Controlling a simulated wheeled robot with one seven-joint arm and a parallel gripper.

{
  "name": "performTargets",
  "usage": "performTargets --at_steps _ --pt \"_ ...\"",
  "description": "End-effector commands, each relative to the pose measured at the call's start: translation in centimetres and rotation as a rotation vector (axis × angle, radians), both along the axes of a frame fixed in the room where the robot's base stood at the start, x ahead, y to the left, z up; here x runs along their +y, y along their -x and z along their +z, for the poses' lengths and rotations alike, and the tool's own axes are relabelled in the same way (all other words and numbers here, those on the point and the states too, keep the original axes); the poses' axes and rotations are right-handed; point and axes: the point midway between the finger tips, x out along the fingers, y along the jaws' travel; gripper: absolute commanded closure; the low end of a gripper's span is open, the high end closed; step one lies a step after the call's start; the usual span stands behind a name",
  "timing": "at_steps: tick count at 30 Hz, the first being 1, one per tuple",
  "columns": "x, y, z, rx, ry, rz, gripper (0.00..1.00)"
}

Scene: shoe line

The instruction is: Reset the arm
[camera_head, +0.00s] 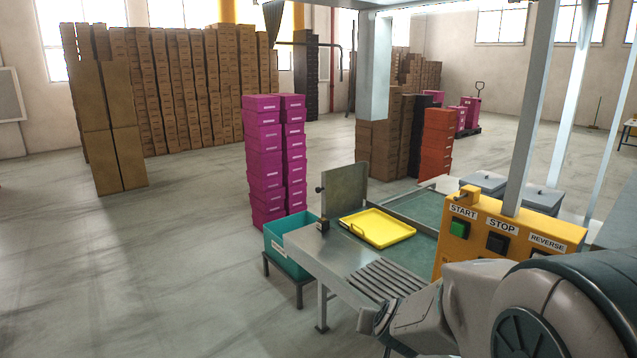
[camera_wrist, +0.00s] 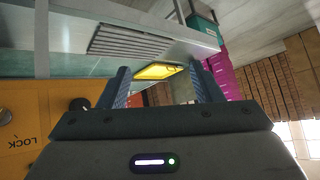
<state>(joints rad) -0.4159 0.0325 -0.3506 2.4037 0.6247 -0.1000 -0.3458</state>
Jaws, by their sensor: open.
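My gripper (camera_wrist: 160,88) shows in the wrist view with its two fingers apart and nothing between them. Through the gap, farther off, a yellow tray (camera_wrist: 158,72) is seen on the line. In the head view my arm reaches in at the lower right, in front of the yellow control box (camera_head: 508,238). My fingertips are not clearly seen there. The box carries a green START button (camera_head: 460,228), a black STOP button (camera_head: 497,242) and a REVERSE label. The yellow tray in the head view (camera_head: 377,228) looks empty.
The metal conveyor table (camera_head: 325,262) has a slatted section and an upright plate (camera_head: 345,190). A teal bin (camera_head: 285,250) stands at its left end. Magenta box stacks (camera_head: 264,160) rise behind. Grey lidded bins (camera_head: 543,197) stand beyond the control box. The floor at left is clear.

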Motion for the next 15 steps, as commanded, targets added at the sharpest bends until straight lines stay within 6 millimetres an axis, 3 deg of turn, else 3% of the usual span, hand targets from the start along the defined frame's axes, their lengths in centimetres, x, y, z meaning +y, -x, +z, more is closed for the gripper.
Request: performTargets --at_steps 7,15 --pt "1.8 8.1 4.0 0.165 -0.093 0.192 0.41" --pt "-0.1 18.0 5.9 0.380 0.021 0.243 0.41"
